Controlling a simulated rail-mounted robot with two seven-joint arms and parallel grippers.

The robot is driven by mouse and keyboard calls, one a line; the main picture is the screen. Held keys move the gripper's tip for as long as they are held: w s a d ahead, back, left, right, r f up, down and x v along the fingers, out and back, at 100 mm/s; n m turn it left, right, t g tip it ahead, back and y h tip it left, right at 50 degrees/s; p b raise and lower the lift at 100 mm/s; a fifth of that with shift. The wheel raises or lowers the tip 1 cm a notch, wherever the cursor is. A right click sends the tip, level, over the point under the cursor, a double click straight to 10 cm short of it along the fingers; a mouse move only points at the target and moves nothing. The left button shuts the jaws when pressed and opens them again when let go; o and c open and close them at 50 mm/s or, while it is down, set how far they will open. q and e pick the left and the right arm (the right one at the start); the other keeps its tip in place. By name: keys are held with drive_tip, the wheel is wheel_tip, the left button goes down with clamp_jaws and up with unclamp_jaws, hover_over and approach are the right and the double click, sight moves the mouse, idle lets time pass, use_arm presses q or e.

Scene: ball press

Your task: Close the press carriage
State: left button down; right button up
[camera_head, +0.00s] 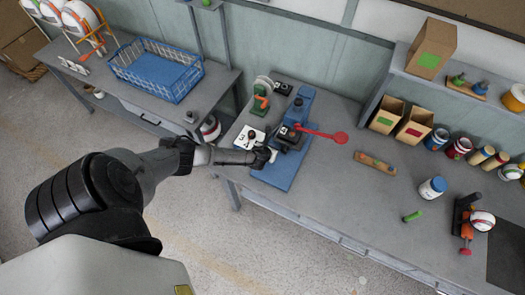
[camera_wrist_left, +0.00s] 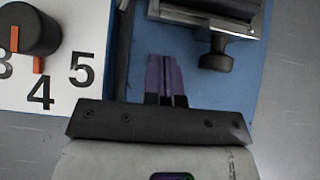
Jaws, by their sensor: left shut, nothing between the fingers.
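The blue press (camera_head: 279,172) stands on the grey workbench, with a red lever (camera_head: 322,134) reaching to the right. In the left wrist view its blue base (camera_wrist_left: 200,85) lies below a metal carriage (camera_wrist_left: 210,12) with a dark knob (camera_wrist_left: 215,55) at its front. My left gripper (camera_head: 271,156) is at the front left of the press; its purple fingers (camera_wrist_left: 167,75) are shut and empty. The fingertips are just left of the knob and appear apart from it. How far the carriage is open cannot be told. My right gripper is out of view.
A white dial box (camera_head: 249,139), its dark knob (camera_wrist_left: 28,30) beside numbers, stands close left of the press. A green and orange device (camera_head: 260,98) stands behind it.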

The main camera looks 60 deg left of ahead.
use_arm(q)
drive_tip(key=p+v, duration=0.1)
drive_tip(key=v, duration=0.8)
drive_tip(key=shift+r+p, duration=0.25)
drive_tip(key=shift+p, duration=0.15)
drive_tip(key=shift+w, duration=0.1)
